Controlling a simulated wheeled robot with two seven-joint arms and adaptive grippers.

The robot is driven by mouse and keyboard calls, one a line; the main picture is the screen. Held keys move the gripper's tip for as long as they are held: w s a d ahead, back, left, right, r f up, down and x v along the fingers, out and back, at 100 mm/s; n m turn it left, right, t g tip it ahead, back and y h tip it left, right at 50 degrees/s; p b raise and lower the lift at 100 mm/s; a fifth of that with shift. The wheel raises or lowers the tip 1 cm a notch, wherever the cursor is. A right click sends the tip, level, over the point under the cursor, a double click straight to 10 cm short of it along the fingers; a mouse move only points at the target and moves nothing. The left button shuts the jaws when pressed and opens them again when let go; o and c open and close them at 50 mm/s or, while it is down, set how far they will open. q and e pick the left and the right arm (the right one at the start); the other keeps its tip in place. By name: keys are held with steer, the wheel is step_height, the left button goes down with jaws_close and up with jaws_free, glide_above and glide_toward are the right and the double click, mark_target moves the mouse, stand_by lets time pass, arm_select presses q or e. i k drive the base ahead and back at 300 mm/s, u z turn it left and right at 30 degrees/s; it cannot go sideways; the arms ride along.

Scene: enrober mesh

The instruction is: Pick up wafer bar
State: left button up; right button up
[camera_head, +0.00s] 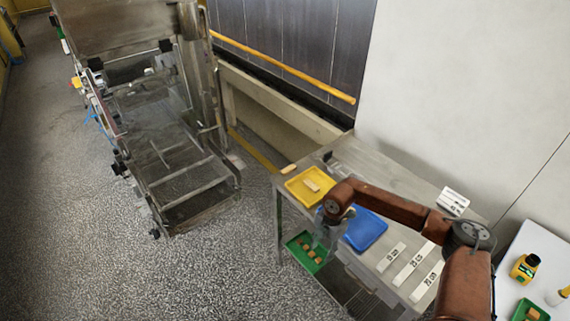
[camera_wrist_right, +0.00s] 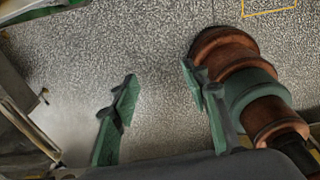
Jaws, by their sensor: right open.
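A small tan bar (camera_head: 311,185) that looks like a wafer bar lies in a yellow tray (camera_head: 293,195) on the metal table. A similar pale tan piece (camera_head: 289,169) lies at the table's far left corner. My right gripper (camera_head: 324,238) hangs near the table's left edge, in front of the yellow tray and beside a blue tray (camera_head: 368,232). In the right wrist view, the right gripper (camera_wrist_right: 160,78) has its green fingers apart, with only speckled floor between them. No bar shows in that view. My left gripper is not in view.
A green tray (camera_head: 292,245) with several brown pieces sits low by the table's left side. White labelled strips (camera_head: 410,264) lie on the table's right part. A metal mesh conveyor machine (camera_head: 180,170) stands at left, with open floor between.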

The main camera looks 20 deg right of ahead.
mark_target(292, 167)
steer(key=i, duration=1.7)
